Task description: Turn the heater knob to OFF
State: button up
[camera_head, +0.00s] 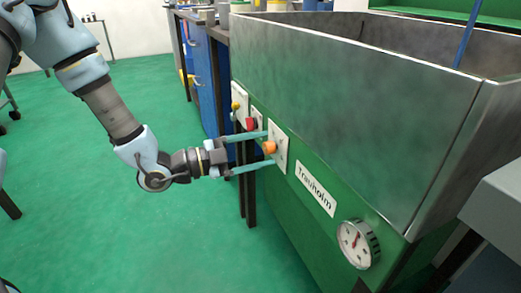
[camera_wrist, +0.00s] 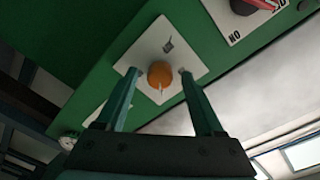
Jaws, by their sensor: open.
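The heater knob appears to be the orange knob (camera_head: 269,147) on a white plate (camera_head: 281,155) on the green front of the metal tank. It also shows in the wrist view (camera_wrist: 160,74), with a pale pointer mark toward the bottom of that picture. A small dark mark sits on the plate above it there, too small to read. My gripper (camera_head: 270,149) is open, with one teal finger on each side of the knob. In the wrist view the fingertips (camera_wrist: 158,74) reach the plate area with small gaps beside the knob; contact with the plate cannot be told.
A red knob (camera_head: 250,124) on its own plate is close by; its lettering shows inverted in the wrist view. A yellow knob (camera_head: 235,106) is beyond it. A "Tranholm" label (camera_head: 316,189) and a round dial (camera_head: 358,244) are to the right. The green floor (camera_head: 120,230) at left is clear.

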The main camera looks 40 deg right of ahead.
jog(key=shift+s+d, duration=0.1)
jog(key=shift+d, duration=0.1)
grip_shut()
dwell(0.5)
